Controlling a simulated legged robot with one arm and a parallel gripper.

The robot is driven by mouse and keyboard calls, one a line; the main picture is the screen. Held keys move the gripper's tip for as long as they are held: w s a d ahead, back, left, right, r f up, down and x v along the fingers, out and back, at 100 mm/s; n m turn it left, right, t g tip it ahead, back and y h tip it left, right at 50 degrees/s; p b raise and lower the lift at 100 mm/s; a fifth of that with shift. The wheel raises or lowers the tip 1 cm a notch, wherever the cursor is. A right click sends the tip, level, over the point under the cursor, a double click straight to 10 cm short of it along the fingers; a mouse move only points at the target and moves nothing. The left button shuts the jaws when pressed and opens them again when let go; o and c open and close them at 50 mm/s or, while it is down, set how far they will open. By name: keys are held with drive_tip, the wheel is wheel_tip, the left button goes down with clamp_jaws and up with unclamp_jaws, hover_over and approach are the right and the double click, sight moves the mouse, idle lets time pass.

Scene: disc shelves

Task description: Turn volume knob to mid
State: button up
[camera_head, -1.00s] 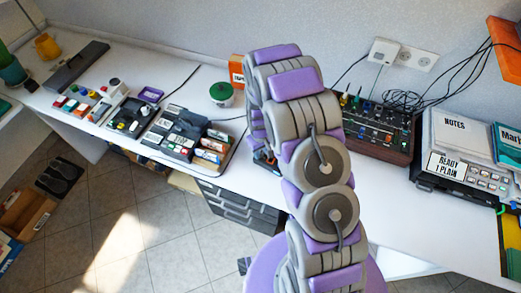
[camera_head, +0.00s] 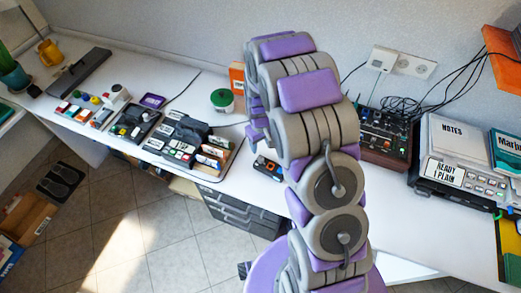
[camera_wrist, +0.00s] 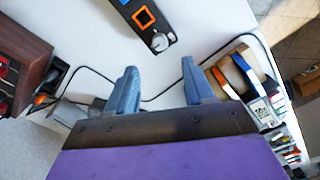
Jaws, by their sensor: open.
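In the wrist view, a dark device with an orange-framed square carries a round silver knob (camera_wrist: 160,42) at its near end. The knob has a pale mark, but its exact setting is too small to read. My gripper (camera_wrist: 159,66) is open and empty, its two blue-grey fingers pointing toward the device. The knob lies beyond the fingertips, roughly in line with the gap between them. In the head view, the small dark device (camera_head: 268,168) lies near the table's front edge beside my arm. My gripper's fingers cannot be made out there.
A wood-sided panel with knobs (camera_head: 385,138) stands right of my arm. A green-lidded tub (camera_head: 222,100) stands behind. A black cable (camera_wrist: 85,75) crosses the white table near the fingers.

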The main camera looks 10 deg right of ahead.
wheel_tip(320, 180, up, 8)
drive_tip(key=p, duration=0.1)
idle(0.6)
